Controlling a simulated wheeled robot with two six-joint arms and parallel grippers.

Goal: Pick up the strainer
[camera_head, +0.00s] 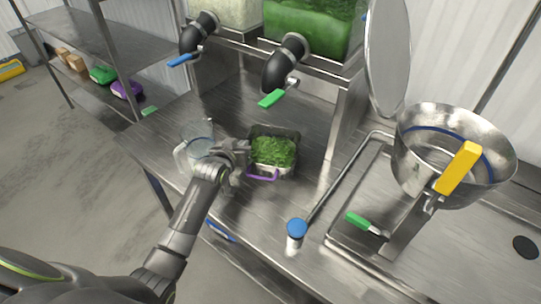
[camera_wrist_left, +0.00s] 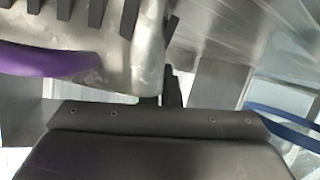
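A dark-rimmed metal container (camera_head: 291,172) of chopped greens (camera_head: 272,150), with a purple handle (camera_head: 262,177) at its front, stands on the steel counter. It may be the strainer; I cannot tell for sure. My left gripper (camera_head: 238,150) is at its left side, close to it or touching. In the left wrist view a purple handle (camera_wrist_left: 45,62) and a slotted metal part (camera_wrist_left: 118,45) fill the upper left, close to the gripper. The fingers are mostly hidden, so I cannot tell whether they hold anything. My right gripper is not in view.
A clear pitcher (camera_head: 192,150) stands just left of my left gripper. A large steel bowl (camera_head: 415,170) with a yellow handle (camera_head: 458,168) is at right. Valves with a blue lever (camera_head: 180,61) and green lever (camera_head: 271,98) overhang the counter.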

